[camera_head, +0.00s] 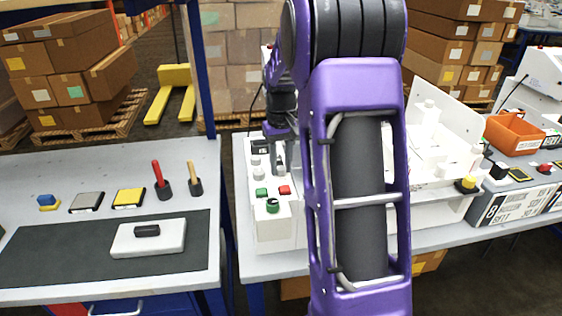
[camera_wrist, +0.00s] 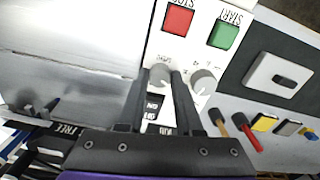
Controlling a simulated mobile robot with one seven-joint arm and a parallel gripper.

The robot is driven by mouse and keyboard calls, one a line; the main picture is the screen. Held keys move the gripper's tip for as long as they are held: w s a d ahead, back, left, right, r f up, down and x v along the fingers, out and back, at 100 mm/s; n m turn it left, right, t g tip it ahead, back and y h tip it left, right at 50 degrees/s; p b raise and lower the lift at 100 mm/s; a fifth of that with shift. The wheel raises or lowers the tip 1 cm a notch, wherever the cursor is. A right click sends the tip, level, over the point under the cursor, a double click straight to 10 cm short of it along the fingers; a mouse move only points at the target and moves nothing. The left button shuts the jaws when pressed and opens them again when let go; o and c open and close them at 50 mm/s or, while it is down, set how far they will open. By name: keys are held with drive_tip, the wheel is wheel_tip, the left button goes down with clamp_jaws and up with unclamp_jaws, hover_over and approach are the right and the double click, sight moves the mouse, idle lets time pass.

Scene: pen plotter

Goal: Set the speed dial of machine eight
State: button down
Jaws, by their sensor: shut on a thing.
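The white machine panel (camera_wrist: 185,50) carries two grey round dials. In the wrist view, my gripper (camera_wrist: 160,74) has one finger on each side of the left dial (camera_wrist: 160,79) and is shut on it. The other dial (camera_wrist: 203,82) is just right of my right finger, with printed marks around it; the marks on the gripped dial are partly hidden. In the head view, my gripper (camera_head: 280,155) reaches down to the panel at the machine's left end, and my arm hides much of the machine (camera_head: 275,233). I cannot read a machine number there.
A red button (camera_wrist: 179,17) and a green button (camera_wrist: 223,35) sit near the dials. A dark rocker switch (camera_wrist: 154,103) lies between my fingers. At the right stands another machine (camera_head: 510,203) with an orange bin (camera_head: 514,133). The left table (camera_head: 110,215) holds small tools.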

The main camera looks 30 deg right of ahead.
sight(281, 168)
drive_tip(key=shift+n, duration=0.4)
drive_tip(key=c, duration=0.6)
unclamp_jaws()
drive_tip(key=shift+r, duration=0.1)
wheel_tip(281, 168, up, 17)
drive_tip(key=shift+r+p, duration=0.15)
drive_tip(key=shift+p, duration=1)
